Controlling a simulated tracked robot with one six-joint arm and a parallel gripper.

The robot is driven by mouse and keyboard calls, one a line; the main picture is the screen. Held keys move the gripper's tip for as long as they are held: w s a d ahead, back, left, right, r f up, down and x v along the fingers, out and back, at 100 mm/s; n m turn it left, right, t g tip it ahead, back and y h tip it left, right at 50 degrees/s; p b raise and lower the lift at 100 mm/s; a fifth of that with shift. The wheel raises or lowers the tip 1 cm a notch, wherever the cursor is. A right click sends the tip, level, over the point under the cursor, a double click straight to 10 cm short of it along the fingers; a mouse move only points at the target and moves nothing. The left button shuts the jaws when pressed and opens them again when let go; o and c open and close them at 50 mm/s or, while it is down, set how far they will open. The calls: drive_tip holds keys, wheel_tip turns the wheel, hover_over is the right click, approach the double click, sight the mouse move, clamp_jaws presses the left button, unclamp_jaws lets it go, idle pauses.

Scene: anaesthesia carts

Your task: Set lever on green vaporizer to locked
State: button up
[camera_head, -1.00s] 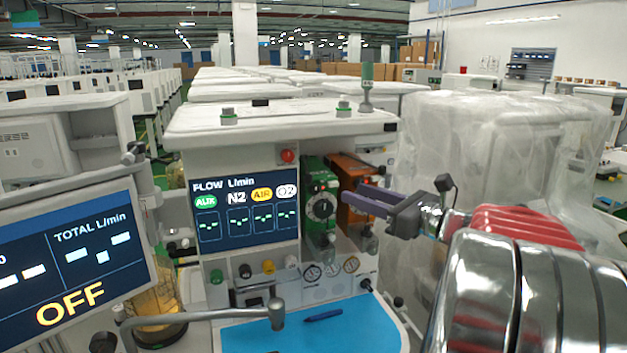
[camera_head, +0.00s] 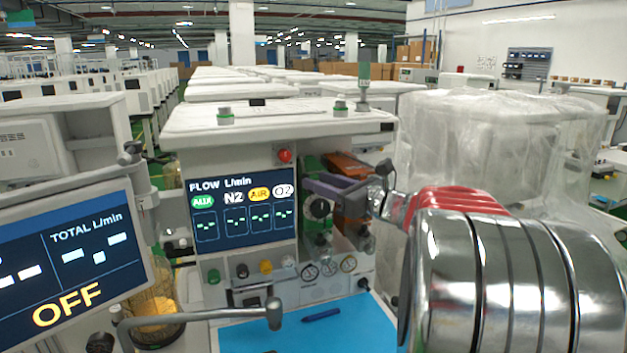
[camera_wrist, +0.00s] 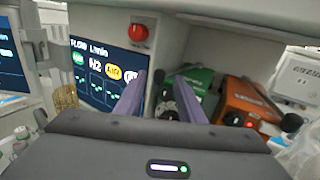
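The green vaporizer (camera_head: 313,163) is mounted on the cart right of the flow screen. My gripper reaches in from the right and partly covers it; its dark dial (camera_head: 320,208) shows just below the fingers. In the wrist view the green vaporizer (camera_wrist: 203,77) lies behind and right of my right finger. My gripper (camera_wrist: 160,84) is open, with its two purple fingers apart and nothing seen held between them. In the head view my gripper (camera_head: 312,184) is at the vaporizer's front; I cannot tell whether it touches. I cannot make out the lever or its setting.
An orange vaporizer (camera_head: 352,165) stands close on the right, partly behind my gripper; it also shows in the wrist view (camera_wrist: 243,98). The flow screen (camera_head: 245,210) is at the left. A red knob (camera_wrist: 138,32) sits above. A blue work surface (camera_head: 345,330) lies below.

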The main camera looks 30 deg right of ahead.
drive_tip(key=shift+x, duration=1.5)
clamp_jaws()
